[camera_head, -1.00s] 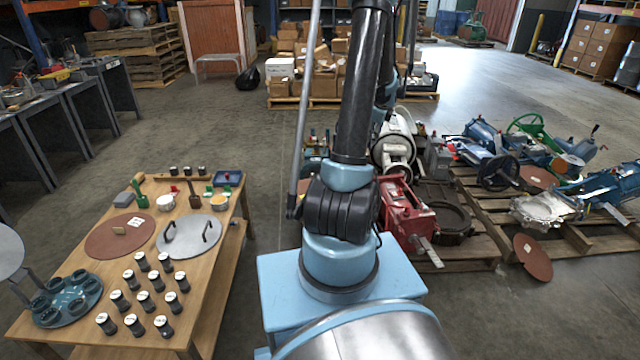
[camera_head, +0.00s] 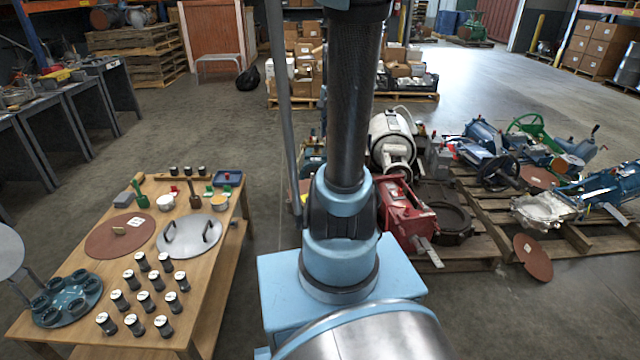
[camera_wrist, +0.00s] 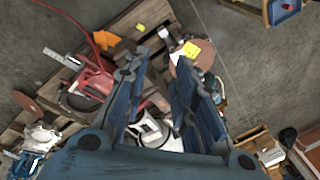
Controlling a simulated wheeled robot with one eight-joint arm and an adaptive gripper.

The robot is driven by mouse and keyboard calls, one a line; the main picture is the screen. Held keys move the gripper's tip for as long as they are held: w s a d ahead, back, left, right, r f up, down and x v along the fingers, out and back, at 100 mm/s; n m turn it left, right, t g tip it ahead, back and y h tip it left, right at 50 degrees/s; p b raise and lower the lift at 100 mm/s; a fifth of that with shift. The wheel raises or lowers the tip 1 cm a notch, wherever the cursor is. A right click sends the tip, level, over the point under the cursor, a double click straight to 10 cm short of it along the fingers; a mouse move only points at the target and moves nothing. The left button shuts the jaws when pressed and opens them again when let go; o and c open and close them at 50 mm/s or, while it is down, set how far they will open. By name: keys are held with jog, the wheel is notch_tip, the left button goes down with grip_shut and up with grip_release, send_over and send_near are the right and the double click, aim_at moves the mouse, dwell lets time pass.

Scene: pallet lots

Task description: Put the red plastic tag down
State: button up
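My gripper (camera_wrist: 160,68) shows in the wrist view with its two dark blue fingers apart and a clear gap between the tips. I see nothing held at the tips. It is above the pallets of machine parts; in the head view it is out of sight. I cannot clearly make out the red plastic tag. A small red item (camera_head: 174,189) lies at the back of the wooden table in the head view, too small to identify. A small red patch (camera_wrist: 151,105) shows between the fingers, on or near a white machine, and I cannot tell what it is.
The wooden table (camera_head: 205,270) at left bears lids, several dark cylinders and a blue tray (camera_head: 228,178). Pallets (camera_head: 470,252) with a red machine (camera_head: 400,212) and a white machine (camera_head: 390,140) stand at right.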

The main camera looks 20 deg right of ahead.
jog(key=s+a+f+n, duration=0.3)
jog(key=s+n, duration=0.3)
jog(key=s, duration=0.4)
jog(key=s+a+f+n, duration=0.3)
jog(key=s+a+n, duration=0.2)
jog(key=s, duration=0.5)
jog(key=shift+a+n+g, duration=0.3)
jog(key=shift+n, duration=0.3)
